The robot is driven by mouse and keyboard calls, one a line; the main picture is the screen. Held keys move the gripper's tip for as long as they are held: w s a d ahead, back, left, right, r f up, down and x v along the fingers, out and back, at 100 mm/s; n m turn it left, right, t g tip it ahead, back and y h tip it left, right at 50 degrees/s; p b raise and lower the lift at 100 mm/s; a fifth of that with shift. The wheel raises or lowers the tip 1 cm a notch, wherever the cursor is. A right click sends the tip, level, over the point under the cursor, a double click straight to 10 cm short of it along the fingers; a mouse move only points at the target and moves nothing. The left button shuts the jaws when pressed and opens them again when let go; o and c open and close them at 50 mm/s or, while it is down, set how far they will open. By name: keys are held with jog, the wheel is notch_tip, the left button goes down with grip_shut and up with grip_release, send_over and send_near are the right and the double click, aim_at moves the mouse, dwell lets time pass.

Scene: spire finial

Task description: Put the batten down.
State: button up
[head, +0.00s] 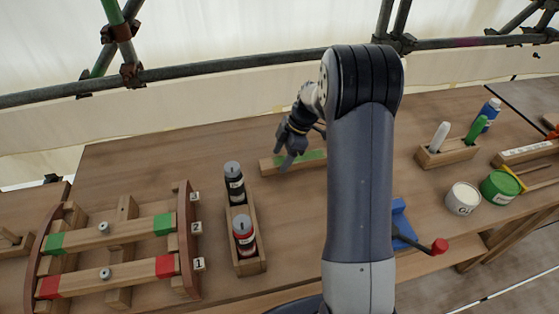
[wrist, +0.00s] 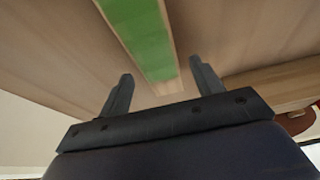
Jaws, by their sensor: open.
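The batten (head: 268,166) is a pale wooden strip with a green band, lying on the wooden table beyond the two-bottle holder. In the wrist view the batten (wrist: 167,86) runs from the top edge down towards the space between the two fingers. My gripper (head: 289,160) is at the batten in the head view. My gripper (wrist: 162,78) shows its two fingers spread wide in the wrist view, one on each side of the batten, with gaps between. My arm hides the batten's right end in the head view.
A rack (head: 124,210) with green- and red-ended battens stands at left, beside number tags. A blue clamp (head: 400,222) with a red knob, white and green tins (head: 500,187) and a marker block (head: 446,153) stand at right.

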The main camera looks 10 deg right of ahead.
jog(key=v, duration=0.9)
jog(key=shift+r, duration=0.3)
jog(key=shift+d, duration=0.1)
jog(key=x, duration=1.2)
jog(key=shift+s, duration=0.1)
jog(key=shift+r, duration=1.75)
